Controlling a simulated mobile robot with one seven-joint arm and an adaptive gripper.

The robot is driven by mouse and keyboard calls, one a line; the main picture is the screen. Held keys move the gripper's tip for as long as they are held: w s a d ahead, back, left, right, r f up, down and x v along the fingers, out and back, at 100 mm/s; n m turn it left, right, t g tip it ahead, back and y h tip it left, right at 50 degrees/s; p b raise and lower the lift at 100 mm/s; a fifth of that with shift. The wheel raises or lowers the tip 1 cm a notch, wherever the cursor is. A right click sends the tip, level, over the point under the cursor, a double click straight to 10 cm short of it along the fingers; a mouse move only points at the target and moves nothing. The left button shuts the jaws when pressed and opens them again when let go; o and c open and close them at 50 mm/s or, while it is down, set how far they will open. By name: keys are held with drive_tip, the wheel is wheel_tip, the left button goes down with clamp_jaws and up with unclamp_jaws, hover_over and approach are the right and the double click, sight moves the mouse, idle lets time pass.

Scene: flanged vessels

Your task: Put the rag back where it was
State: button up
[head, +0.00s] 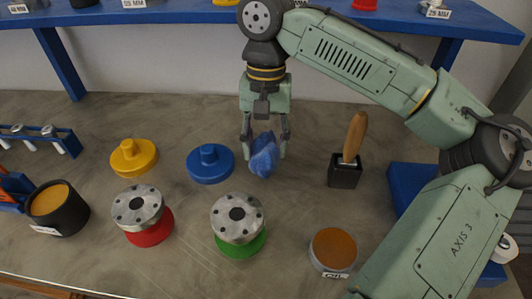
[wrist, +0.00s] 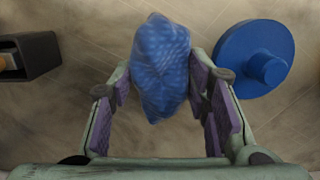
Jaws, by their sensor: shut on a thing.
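The rag (head: 263,158) is a crumpled blue cloth. My gripper (head: 265,148) points down in the middle of the bench, with one finger on each side of the rag, and is shut on it. In the wrist view the rag (wrist: 161,65) sits between the purple-padded fingers of my gripper (wrist: 160,88) and sticks out past their tips. I cannot tell whether its underside touches the bench (head: 190,235). No marked spot for the rag shows in either view.
A blue knobbed lid (head: 210,165) lies left of the rag, with a yellow one (head: 133,157) farther left. Flanged vessels, one red-based (head: 140,213) and one green-based (head: 238,222), stand in front. A black holder with a wooden handle (head: 346,168) is right.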

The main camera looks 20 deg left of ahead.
sight(266, 146)
drive_tip(key=shift+f, duration=1.7)
drive_tip(key=shift+f, duration=0.15)
drive_tip(key=o, duration=1.1)
drive_tip(key=shift+o, duration=0.2)
drive_tip(key=shift+w+a+r, duration=0.1)
drive_tip(key=shift+w+r, duration=0.05)
drive_tip(key=shift+r, duration=1.15)
drive_tip(key=shift+w+d+r, duration=0.1)
drive_tip(key=shift+w+r, duration=0.05)
drive_tip(key=shift+r, duration=1.15)
drive_tip(key=shift+w+a+r, duration=0.1)
drive_tip(key=shift+w+r, duration=0.05)
drive_tip(key=shift+r, duration=1.15)
